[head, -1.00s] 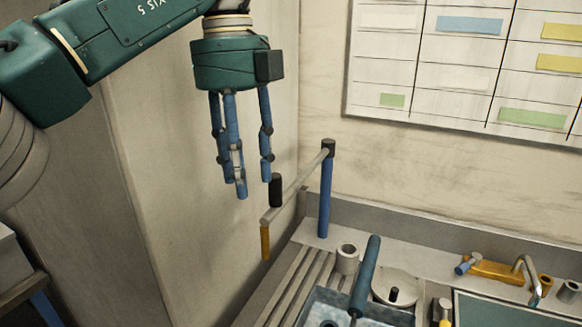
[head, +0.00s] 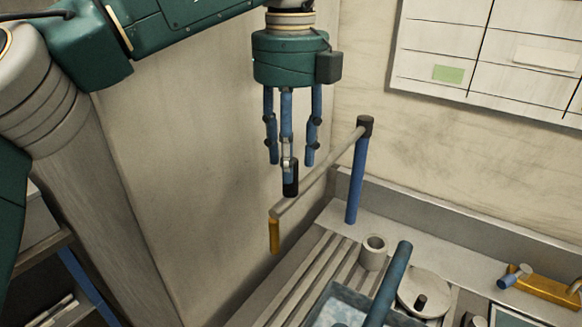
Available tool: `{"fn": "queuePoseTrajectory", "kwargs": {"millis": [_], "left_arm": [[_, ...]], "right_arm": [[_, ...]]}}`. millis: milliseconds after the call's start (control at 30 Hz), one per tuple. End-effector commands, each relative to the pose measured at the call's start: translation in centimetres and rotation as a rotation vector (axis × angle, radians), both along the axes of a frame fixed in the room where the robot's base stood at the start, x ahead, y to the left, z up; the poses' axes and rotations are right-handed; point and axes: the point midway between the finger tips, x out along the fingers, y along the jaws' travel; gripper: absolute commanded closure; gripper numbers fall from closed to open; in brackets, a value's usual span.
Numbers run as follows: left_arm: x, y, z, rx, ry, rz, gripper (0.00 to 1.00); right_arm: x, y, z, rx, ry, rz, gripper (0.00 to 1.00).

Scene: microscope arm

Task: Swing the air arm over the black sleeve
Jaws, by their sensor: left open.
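The air arm (head: 323,174) is a thin grey bar in the head view. It runs from the black cap of a blue post (head: 357,180) toward the near left, with an orange nozzle (head: 275,236) hanging from its free end. A short black handle (head: 290,186) stands up near that end. My left gripper (head: 291,164) is open, fingers pointing down, directly above or around the handle's top; I cannot tell whether they touch it. I cannot make out a separate black sleeve lying on the bench. My right gripper is not in view.
A grey open cylinder (head: 373,254) stands near the post. A dark blue rod (head: 389,284) rises in front, by a blue tray (head: 340,309) and a pale disc (head: 424,291) with a black knob. Slatted bench lies below the nozzle. A wall is close behind my gripper.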

Motion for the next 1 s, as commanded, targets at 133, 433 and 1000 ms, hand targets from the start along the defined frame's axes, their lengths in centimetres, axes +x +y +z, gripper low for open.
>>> {"fn": "queuePoseTrajectory", "kwargs": {"millis": [133,433,1000], "left_arm": [[0.0,0.0,-1.7,0.000,0.000,-0.001,0.60],[0.0,0.0,-2.8,-0.002,-0.001,0.000,0.60],[-0.2,-0.4,-2.8,-0.001,-0.002,0.007,1.00]], "right_arm": [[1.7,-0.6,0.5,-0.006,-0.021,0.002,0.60],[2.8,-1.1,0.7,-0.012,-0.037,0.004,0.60],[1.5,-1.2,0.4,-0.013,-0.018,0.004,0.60]]}}
